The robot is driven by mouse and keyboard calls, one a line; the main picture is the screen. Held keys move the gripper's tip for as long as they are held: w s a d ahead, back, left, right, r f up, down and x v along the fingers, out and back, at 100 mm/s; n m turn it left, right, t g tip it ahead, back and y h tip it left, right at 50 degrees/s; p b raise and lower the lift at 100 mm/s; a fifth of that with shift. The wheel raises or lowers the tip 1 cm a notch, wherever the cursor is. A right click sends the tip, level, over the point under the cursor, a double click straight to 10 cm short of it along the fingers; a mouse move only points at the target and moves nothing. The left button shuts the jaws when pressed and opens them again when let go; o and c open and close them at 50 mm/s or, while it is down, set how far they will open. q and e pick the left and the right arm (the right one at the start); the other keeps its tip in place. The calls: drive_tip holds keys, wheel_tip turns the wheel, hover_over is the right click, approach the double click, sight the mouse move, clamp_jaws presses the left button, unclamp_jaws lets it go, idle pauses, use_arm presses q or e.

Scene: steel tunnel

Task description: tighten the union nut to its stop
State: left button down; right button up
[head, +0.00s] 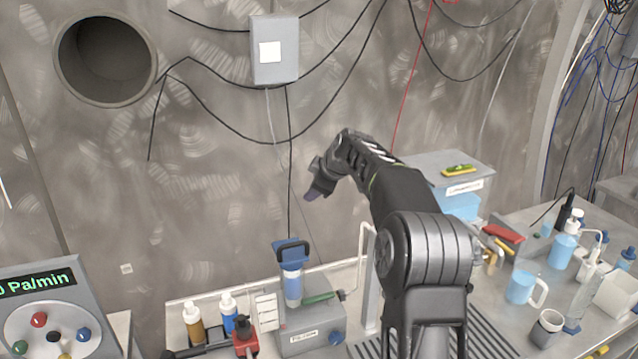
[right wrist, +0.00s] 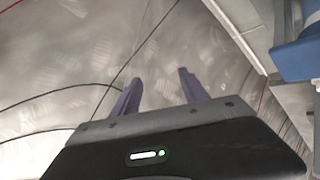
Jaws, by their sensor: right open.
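No part is clearly recognisable as the union nut. A blue-capped cylinder (head: 291,287) with a pale band stands upright on a grey bench unit (head: 314,330). Its blue top (head: 291,250) may carry the nut, but I cannot tell. A blue part (right wrist: 298,58) shows at the right edge of the right wrist view. My right gripper (head: 313,192) is above the blue top, clear of it, in front of the wall. In the right wrist view its two purple fingers (right wrist: 160,88) are apart with nothing between them. My left gripper is not in view.
Bottles (head: 192,322) stand left of the unit, with a red-and-black object (head: 244,338) beside them. A pale pipe (head: 366,280) rises to its right. A blue mug (head: 521,287) and grey cup (head: 547,328) stand on the right bench. Cables hang along the wall.

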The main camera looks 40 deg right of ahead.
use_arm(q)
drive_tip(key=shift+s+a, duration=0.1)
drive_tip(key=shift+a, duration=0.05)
use_arm(e)
drive_tip(key=shift+s+d+r, duration=0.3)
drive_tip(key=shift+d+r, duration=0.15)
drive_tip(key=shift+r, duration=0.15)
